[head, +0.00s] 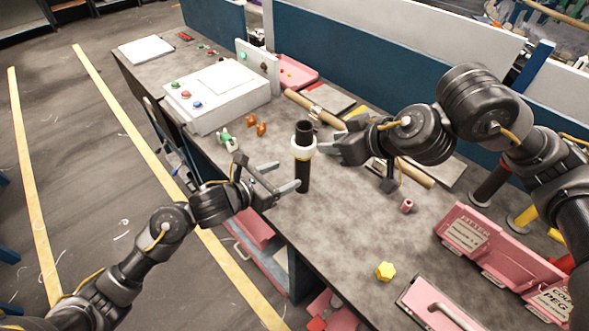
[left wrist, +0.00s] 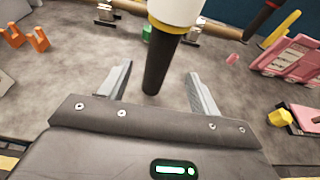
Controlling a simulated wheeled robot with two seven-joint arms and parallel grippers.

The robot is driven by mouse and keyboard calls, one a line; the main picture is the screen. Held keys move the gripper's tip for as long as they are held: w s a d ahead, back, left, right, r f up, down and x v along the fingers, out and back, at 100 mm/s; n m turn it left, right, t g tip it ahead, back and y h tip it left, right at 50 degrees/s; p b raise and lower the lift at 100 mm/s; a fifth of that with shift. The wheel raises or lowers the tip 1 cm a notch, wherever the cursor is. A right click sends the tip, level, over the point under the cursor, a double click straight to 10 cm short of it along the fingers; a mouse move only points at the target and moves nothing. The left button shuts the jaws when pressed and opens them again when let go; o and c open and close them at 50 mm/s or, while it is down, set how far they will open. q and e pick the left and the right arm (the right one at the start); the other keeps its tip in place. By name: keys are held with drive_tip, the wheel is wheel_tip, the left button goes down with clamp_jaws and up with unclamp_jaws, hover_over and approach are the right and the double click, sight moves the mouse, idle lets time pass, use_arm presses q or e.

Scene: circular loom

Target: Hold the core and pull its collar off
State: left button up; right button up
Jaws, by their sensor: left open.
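The core (head: 303,176) is a dark upright cylinder standing on the grey table. A white collar (head: 303,149) with a yellowish lower edge sits around its upper part, and the core's dark top sticks out above it. My left gripper (head: 286,176) is open at the core's lower part. In the left wrist view the core (left wrist: 158,62) shows between the two spread fingers, with a gap on each side. The collar (left wrist: 172,10) is cut off by the top edge there. My right gripper (head: 328,147) is at collar height, just right of the collar. Whether its fingers touch the collar is unclear.
A white control box (head: 218,98) stands at the back left. Orange pieces (head: 261,128) and a green-and-white piece (head: 228,141) lie behind the core. A pink cylinder (head: 406,206), a yellow nut (head: 385,271) and pink bins (head: 470,240) are to the right.

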sight(296, 170)
use_arm(q)
drive_tip(key=x, duration=0.8)
drive_tip(key=shift+f, duration=0.1)
drive_tip(key=shift+c, duration=0.4)
drive_tip(key=c, duration=1)
